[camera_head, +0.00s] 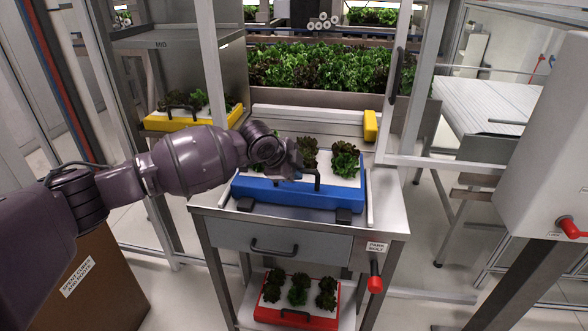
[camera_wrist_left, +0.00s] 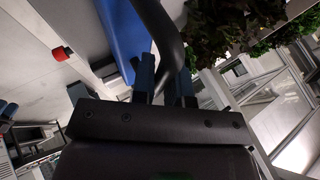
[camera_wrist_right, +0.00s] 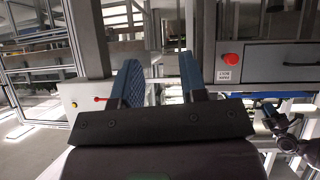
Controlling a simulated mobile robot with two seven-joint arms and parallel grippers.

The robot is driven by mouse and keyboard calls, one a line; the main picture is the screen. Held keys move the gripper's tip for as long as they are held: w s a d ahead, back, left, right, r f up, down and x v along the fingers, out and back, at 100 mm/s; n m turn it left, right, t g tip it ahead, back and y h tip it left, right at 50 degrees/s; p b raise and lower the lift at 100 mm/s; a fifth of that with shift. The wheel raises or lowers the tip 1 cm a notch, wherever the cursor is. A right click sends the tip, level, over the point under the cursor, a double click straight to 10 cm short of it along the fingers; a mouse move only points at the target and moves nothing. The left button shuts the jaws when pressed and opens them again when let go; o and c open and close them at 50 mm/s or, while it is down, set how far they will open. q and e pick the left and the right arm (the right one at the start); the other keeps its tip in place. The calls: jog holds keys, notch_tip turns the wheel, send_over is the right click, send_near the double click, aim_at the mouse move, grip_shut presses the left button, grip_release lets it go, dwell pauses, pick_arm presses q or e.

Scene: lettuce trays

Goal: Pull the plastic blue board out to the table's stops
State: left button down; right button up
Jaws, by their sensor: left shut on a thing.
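The blue board (camera_head: 290,193) lies on the metal table (camera_head: 225,208), with a white top bearing leafy lettuce plants. A black handle (camera_head: 317,181) rises from the board. My left gripper (camera_head: 292,170) is shut on this handle, which also shows dark in the left wrist view (camera_wrist_left: 172,40) beside the blue board (camera_wrist_left: 125,25). My right gripper (camera_wrist_right: 167,75) is open and empty, with the table's drawer front beyond it.
A yellow tray (camera_head: 190,118) stands at the left and a red tray (camera_head: 297,316) on the lower shelf. A red knob (camera_head: 375,284) sticks out at the table's front right. A cardboard box (camera_head: 95,285) is at lower left.

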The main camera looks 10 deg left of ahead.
pick_arm(q)
jog(key=shift+s+f, duration=0.1)
jog(key=shift+f, duration=0.05)
jog(key=c, duration=1.1)
grip_release()
jog(key=shift+o, duration=0.2)
pick_arm(e)
jog(key=shift+w+a+r, duration=0.1)
jog(key=shift+w+r, duration=0.4)
jog(key=shift+w, duration=0.15)
pick_arm(q)
jog(key=shift+r, duration=0.2)
pick_arm(e)
jog(key=shift+s, duration=0.1)
pick_arm(q)
jog(key=shift+s+a+r, duration=0.1)
jog(key=shift+s+r, duration=0.05)
jog(key=shift+r, duration=0.15)
jog(key=p+v, duration=0.1)
jog(key=v, duration=0.9)
pick_arm(e)
jog(key=shift+w+r+t, duration=0.15)
jog(key=shift+w+r, duration=0.05)
jog(key=shift+r, duration=0.3)
jog(key=shift+w+r+t, duration=0.15)
jog(key=shift+r, duration=0.3)
jog(key=shift+s+f, duration=0.1)
jog(key=shift+s, duration=0.1)
